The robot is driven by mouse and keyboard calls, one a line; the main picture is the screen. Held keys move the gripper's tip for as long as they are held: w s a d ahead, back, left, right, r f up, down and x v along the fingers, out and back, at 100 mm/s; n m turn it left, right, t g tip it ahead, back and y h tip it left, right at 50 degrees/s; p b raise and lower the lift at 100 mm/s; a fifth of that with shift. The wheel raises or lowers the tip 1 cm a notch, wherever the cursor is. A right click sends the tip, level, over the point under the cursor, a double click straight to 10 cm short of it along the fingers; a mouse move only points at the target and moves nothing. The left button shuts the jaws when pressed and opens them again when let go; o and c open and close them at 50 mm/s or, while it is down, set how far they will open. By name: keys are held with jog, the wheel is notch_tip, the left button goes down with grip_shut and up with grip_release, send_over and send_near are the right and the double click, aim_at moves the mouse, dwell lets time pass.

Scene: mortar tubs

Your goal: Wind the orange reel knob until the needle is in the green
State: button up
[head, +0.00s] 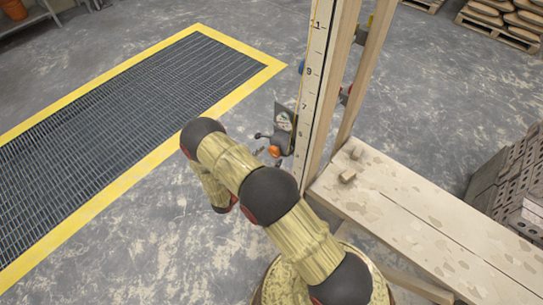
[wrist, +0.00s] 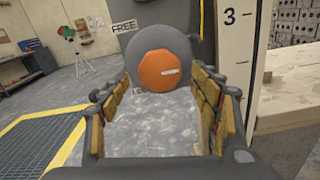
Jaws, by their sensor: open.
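The orange reel knob (wrist: 160,70) is a round disc with a pale mark on its face, in front of a dark grey round housing (wrist: 186,50). In the wrist view it lies straight ahead, just beyond the fingertips of my gripper (wrist: 160,82). My gripper is open, with one finger on each side and nothing between them but floor behind. I cannot tell whether the fingers touch the knob. The head view shows the knob (head: 274,151) low on the post, below a small gauge (head: 284,119) with some green. Its needle is too small to read.
A numbered upright board (head: 313,90) stands beside the reel. A wooden bench (head: 420,225) is at right, with blocks (head: 515,185) beyond it. A yellow-edged floor grating (head: 130,100) is at left. A label reading FREE (wrist: 123,25) sits left of the reel.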

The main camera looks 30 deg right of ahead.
jog(key=shift+x, duration=0.95)
jog(key=shift+c, duration=1.3)
jog(key=c, duration=0.9)
